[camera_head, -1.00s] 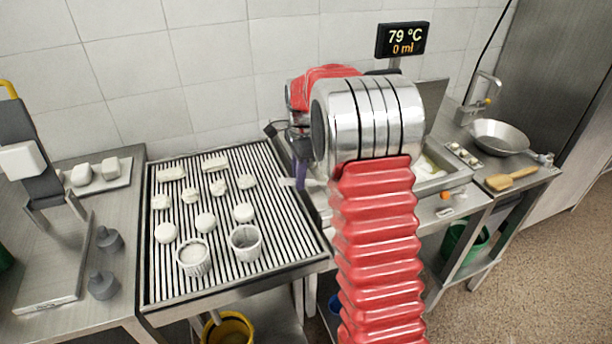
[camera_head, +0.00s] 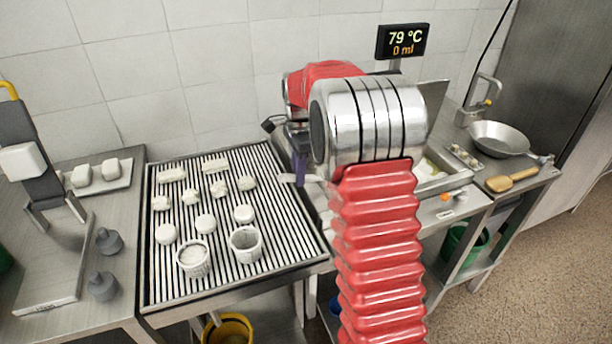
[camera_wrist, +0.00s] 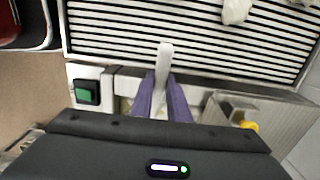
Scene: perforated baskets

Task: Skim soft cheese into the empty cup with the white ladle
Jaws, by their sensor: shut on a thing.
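My gripper (camera_head: 300,180), with purple fingers, is beside the right edge of the draining rack. It also shows in the wrist view (camera_wrist: 162,98), shut on a white strip-like handle, apparently the white ladle (camera_wrist: 164,60). The ladle's bowl is not visible. Two perforated cups stand on the rack's front part. The left cup (camera_head: 194,271) has white content up near its rim. The right cup (camera_head: 246,255) looks empty, with a grey inside. White matter, probably the soft cheese (camera_head: 424,169), lies in a steel vat (camera_head: 447,181) partly hidden behind my arm.
Several white cheese pieces lie on the slatted rack (camera_head: 275,240) behind the cups. A display (camera_head: 402,40) reads 79 °C and 0 ml above the vat. A pan (camera_head: 499,138) and a wooden brush (camera_head: 512,180) are at the right. In the wrist view, a green button (camera_wrist: 87,92) is beside the rack.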

